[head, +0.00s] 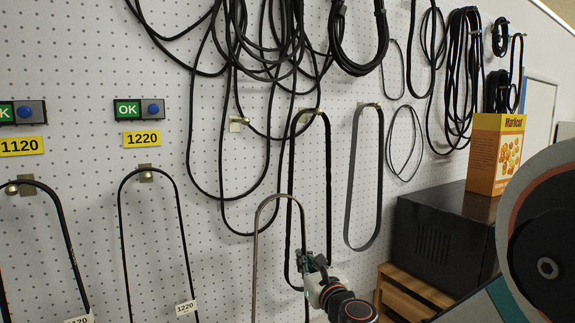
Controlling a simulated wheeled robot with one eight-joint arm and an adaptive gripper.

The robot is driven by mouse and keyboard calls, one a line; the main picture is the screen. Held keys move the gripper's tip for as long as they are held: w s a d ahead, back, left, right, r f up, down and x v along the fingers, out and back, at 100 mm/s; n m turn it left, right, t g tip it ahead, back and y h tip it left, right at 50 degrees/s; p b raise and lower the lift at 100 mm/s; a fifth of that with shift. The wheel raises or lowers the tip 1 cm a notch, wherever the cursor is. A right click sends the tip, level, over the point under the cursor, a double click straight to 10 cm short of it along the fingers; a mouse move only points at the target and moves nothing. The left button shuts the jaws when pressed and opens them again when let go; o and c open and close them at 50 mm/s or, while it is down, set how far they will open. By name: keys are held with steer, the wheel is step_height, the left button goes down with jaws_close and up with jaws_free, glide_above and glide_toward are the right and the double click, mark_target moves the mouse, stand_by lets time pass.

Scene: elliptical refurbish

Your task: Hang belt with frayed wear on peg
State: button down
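A narrow grey-brown belt (255,255) forms an upright arch in the lower middle, with no peg showing at its top. Its right strand runs down to my gripper (308,262), which appears shut on it. The lower part of the belt is out of view. I cannot make out fraying. An empty peg (237,122) sticks out of the pegboard above and left of the arch. A black belt (292,170) hangs behind my gripper from another peg (316,112). A wide grey belt (351,180) hangs from a peg to its right.
Black belts tagged 1120 (62,225) and 1220 (121,230) hang at the left, below OK boxes. Loose black belts (190,130) droop over the upper board. At the right stand a dark box (440,235), an orange carton (495,155) and a wooden crate (400,298).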

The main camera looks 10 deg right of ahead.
steer(key=s+a+r+n+g+y+p, duration=0.1)
steer(key=s+a+r+y+p, duration=0.15)
steer(key=r+p, duration=0.6)
steer(key=s+a+r+n+y+p, duration=0.1)
steer(key=s+a+r+p, duration=0.3)
steer(key=r, duration=0.8)
glide_toward(260, 187)
steer(key=shift+w+a+r, duration=0.35)
steer(key=shift+w, duration=0.45)
steer(key=shift+w+a+r, duration=0.35)
steer(key=shift+w+a, duration=0.05)
steer(key=shift+w, duration=0.4)
steer(key=shift+w+a+r, duration=0.35)
steer(key=shift+w, duration=0.45)
steer(key=shift+w+a+f+b, duration=0.15)
steer(key=shift+w+f+b, duration=0.25)
steer(key=shift+f+b, duration=0.2)
steer(key=shift+w+f+b, duration=0.1)
steer(key=shift+f+b, duration=0.2)
steer(key=shift+b, duration=0.15)
steer(key=c, duration=1.7)
jaws_free()
